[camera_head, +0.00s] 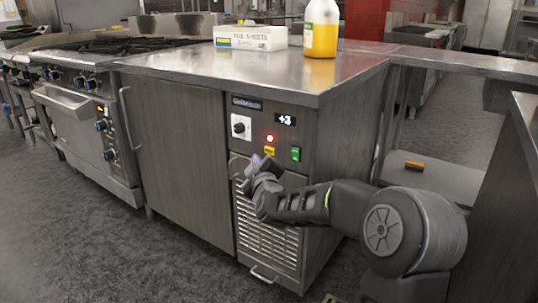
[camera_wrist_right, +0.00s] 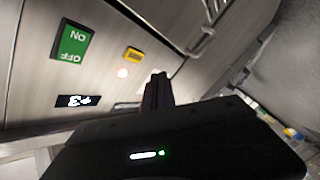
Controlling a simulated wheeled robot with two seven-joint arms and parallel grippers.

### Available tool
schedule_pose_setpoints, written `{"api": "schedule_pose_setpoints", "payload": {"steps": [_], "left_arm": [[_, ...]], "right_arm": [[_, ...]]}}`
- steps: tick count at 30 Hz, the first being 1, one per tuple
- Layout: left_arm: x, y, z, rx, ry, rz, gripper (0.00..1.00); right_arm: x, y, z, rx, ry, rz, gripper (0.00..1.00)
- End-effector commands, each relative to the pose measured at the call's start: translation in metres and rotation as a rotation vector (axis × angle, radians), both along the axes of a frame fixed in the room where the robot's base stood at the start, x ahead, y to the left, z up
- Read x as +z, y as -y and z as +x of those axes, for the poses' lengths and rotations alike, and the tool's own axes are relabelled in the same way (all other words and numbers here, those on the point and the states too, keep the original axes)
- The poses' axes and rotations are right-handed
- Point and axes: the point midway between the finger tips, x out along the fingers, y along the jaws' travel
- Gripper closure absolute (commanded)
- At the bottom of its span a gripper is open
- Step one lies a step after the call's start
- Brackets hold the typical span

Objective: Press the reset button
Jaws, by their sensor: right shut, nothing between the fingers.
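In the right wrist view the yellow button (camera_wrist_right: 133,54) and the lit light (camera_wrist_right: 122,73) show left of my fingers. My right gripper (camera_head: 255,161) is shut and empty, in front of the panel just below and left of the yellow button. In the right wrist view the closed fingertips (camera_wrist_right: 159,76) are apart from the button in the picture; their gap to the panel is unclear.
A green ON/OFF switch (camera_head: 295,154) is right of the button. A vented grille (camera_head: 268,232) lies below. A carton (camera_head: 250,38) and a yellow bottle (camera_head: 321,30) stand on the counter.

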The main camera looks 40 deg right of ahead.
Motion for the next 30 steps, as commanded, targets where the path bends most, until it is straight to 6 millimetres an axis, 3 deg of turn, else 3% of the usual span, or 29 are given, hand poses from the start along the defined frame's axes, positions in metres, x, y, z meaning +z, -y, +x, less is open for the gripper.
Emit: {"api": "schedule_pose_setpoints", "payload": {"steps": [10,30], "left_arm": [[-0.007,0.0,0.001,0.001,0.001,-0.001,0.49],[-0.007,0.0,0.001,0.001,0.001,-0.001,0.49]], "right_arm": [[-0.001,0.031,0.009,-0.001,0.0,-0.001,1.0],[0.0,0.033,0.01,-0.001,-0.001,0.0,1.0]]}}
